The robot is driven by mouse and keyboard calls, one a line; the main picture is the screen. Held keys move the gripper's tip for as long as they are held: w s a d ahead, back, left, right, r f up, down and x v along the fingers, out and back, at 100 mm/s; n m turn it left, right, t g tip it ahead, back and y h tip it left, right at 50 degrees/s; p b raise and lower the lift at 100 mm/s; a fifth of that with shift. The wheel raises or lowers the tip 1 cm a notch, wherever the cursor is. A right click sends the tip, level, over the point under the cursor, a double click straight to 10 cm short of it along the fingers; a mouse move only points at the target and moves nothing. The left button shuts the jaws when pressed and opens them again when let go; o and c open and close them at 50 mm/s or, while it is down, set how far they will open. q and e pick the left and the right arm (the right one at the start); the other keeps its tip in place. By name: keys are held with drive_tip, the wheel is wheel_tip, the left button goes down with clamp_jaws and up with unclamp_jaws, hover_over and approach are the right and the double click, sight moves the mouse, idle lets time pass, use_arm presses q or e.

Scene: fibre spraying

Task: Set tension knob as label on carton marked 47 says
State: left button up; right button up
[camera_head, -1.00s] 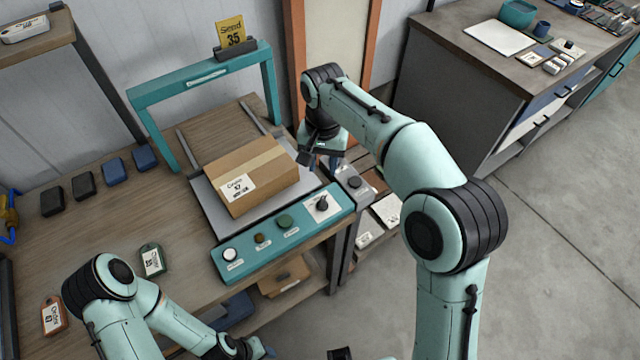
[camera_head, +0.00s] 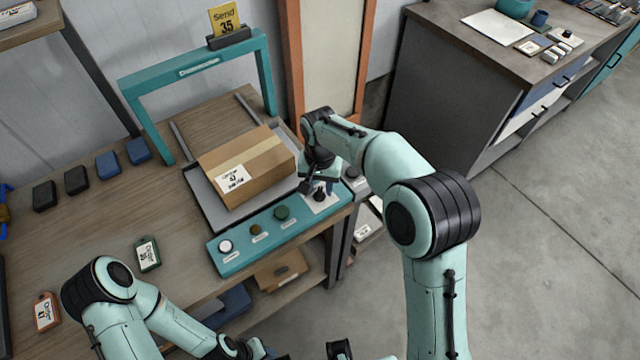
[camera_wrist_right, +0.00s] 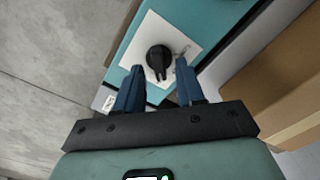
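The carton marked 47 (camera_head: 262,160) is a brown box with a tape strip on the grey tray of the station. Its white label (camera_head: 233,178) shows 47; the line below is too small to read surely. The black tension knob (camera_wrist_right: 160,58) sits on a white plate (camera_wrist_right: 172,34) at the right end of the teal panel (camera_head: 240,258). My right gripper (camera_head: 318,188) is over the knob. In the wrist view its two blue fingers (camera_wrist_right: 158,68) are apart, with the knob just beyond and between their tips. My left gripper (camera_head: 248,349) is low at the bottom edge, its fingers unclear.
A white, a brown and a green button (camera_head: 282,213) sit on the panel left of the knob. A teal frame (camera_head: 195,68) with a yellow "Send 35" card (camera_head: 226,20) stands behind the carton. Order tags (camera_head: 147,254) lie on the bench. The floor at right is clear.

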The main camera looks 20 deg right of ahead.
clamp_jaws()
use_arm(q)
drive_tip(key=shift+w+r, duration=0.1)
drive_tip(key=shift+r, duration=0.1)
use_arm(e)
drive_tip(key=shift+n, duration=0.4)
drive_tip(key=n+p, duration=0.1)
drive_tip(key=n, duration=0.2)
drive_tip(key=shift+a+r, duration=0.1)
drive_tip(key=n+p, duration=0.1)
drive_tip(key=n, duration=0.3)
drive_tip(key=shift+a+p, duration=0.15)
drive_tip(key=shift+p, duration=0.25)
drive_tip(key=n+p, duration=0.1)
drive_tip(key=n, duration=0.4)
drive_tip(key=shift+a+n, duration=0.15)
drive_tip(key=shift+n, duration=0.25)
use_arm(q)
drive_tip(key=w+r+p, duration=0.1)
drive_tip(key=w+r, duration=0.3)
drive_tip(key=r, duration=0.2)
drive_tip(key=shift+w+t, duration=0.3)
use_arm(e)
drive_tip(key=n, duration=0.4)
drive_tip(key=shift+s+a, duration=0.1)
drive_tip(key=shift+s, duration=0.1)
use_arm(q)
drive_tip(key=shift+r, duration=0.1)
use_arm(e)
drive_tip(key=shift+n, duration=0.3)
